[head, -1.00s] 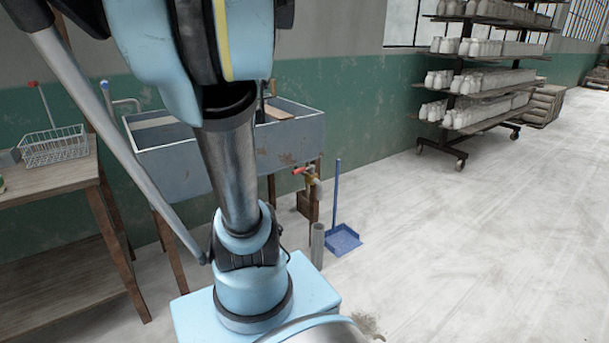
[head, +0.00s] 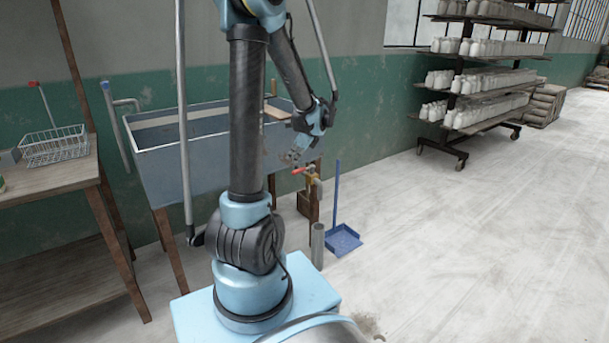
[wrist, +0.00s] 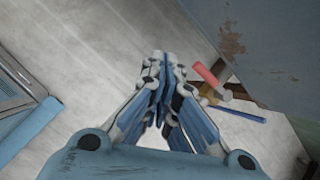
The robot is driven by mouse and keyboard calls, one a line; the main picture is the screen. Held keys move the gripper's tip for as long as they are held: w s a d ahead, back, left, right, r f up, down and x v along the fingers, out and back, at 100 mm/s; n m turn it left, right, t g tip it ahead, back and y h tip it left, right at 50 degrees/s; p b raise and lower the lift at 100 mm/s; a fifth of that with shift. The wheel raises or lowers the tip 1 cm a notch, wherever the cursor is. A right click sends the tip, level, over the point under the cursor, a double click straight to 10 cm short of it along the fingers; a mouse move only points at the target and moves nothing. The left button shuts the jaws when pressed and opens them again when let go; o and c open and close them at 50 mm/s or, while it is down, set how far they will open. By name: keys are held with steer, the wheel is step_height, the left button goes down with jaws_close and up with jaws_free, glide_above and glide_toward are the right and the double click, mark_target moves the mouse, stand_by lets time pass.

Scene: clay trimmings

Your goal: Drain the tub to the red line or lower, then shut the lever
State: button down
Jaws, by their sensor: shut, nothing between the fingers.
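The tub (head: 150,165) is a grey-blue rusty trough on wooden legs against the green wall; its side also fills the top right of the wrist view (wrist: 275,45). The red-handled lever (head: 299,171) sits on a brass tap at the tub's right end; the red handle also shows in the wrist view (wrist: 207,75). My gripper (head: 290,157) is shut and empty, just above and left of the lever in the head view. In the wrist view my gripper (wrist: 160,60) is left of the red handle, with a gap between them. The water level and red line are hidden from here.
A grey upright pipe (head: 317,247) stands on the floor below the tap. A blue dustpan (head: 343,240) with a long handle lies beside it. A wooden table (head: 60,182) with a wire basket (head: 55,147) is at left. The floor at right is clear up to a wheeled rack (head: 465,93).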

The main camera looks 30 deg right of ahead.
mark_target(302, 170)
steer(key=s+d+f+m+t, duration=0.1)
steer(key=d+f+m, duration=0.15)
steer(key=d, duration=0.35)
steer(key=s+d+f+m, duration=0.2)
steer(key=d+m, duration=0.1)
steer(key=d, duration=0.3)
steer(key=w+a+f, duration=0.1)
steer(key=w+f, duration=0.7)
steer(key=w, duration=0.2)
steer(key=shift+w+a+f+h, duration=0.3)
steer(key=shift+a+f, duration=0.05)
steer(key=shift+a, duration=0.05)
steer(key=shift+w+a+t, duration=0.15)
steer(key=shift+w+a, duration=0.05)
steer(key=shift+w, duration=0.3)
steer(key=shift+w+a+t, duration=0.15)
steer(key=shift+w+a, duration=0.05)
steer(key=shift+w, duration=0.25)
